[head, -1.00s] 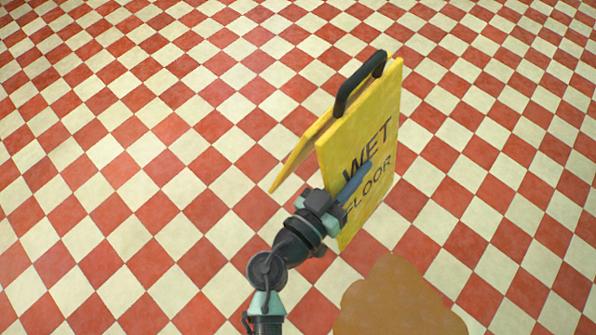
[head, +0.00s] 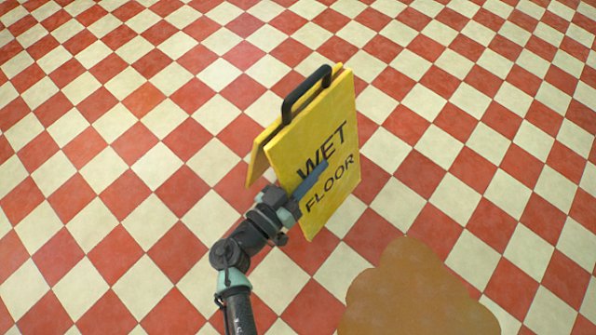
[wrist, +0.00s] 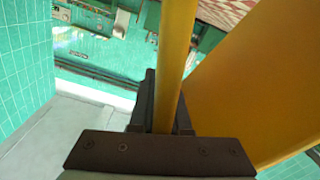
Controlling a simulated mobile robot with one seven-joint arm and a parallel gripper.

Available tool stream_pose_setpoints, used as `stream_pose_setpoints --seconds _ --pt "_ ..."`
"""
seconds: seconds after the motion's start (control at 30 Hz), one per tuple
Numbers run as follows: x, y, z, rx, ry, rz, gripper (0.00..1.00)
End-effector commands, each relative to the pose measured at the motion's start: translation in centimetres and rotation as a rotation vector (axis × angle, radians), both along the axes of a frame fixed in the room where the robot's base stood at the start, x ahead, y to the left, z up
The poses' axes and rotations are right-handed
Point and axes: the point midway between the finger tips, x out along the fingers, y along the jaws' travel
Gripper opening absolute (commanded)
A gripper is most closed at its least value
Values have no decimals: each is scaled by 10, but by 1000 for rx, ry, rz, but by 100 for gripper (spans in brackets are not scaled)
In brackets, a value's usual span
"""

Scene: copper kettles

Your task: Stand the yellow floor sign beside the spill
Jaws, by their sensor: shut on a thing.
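The yellow floor sign (head: 334,135) reads "WET FLOOR" and has a black handle on top. It is upright, its two panels spread a little apart at the lower left. My gripper (head: 303,187) is shut on the left edge of the sign's front panel. In the wrist view, the yellow panel (wrist: 176,60) runs between the fingers, and the other panel spreads to the right. The brown spill (head: 415,295) lies on the floor below and right of the sign, apart from it in the head view. I cannot tell whether the sign's feet touch the floor.
The red and cream checkered floor (head: 130,150) is clear around the sign and spill. In the wrist view, a green tiled wall (wrist: 25,60) and green fittings (wrist: 100,20) show in the background.

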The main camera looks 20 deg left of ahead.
Motion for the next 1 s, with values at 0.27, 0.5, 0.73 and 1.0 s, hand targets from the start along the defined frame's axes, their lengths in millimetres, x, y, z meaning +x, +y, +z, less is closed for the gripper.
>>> stream_pose_setpoints --seconds 0.27,0.5,0.73,1.0 --pt "1 0 -47 1 -6 -3 0" --pt "1 0 -63 1 -6 -2 0" --pt "1 0 -90 2 -6 -2 0" --pt "1 0 -89 2 -6 -2 0"
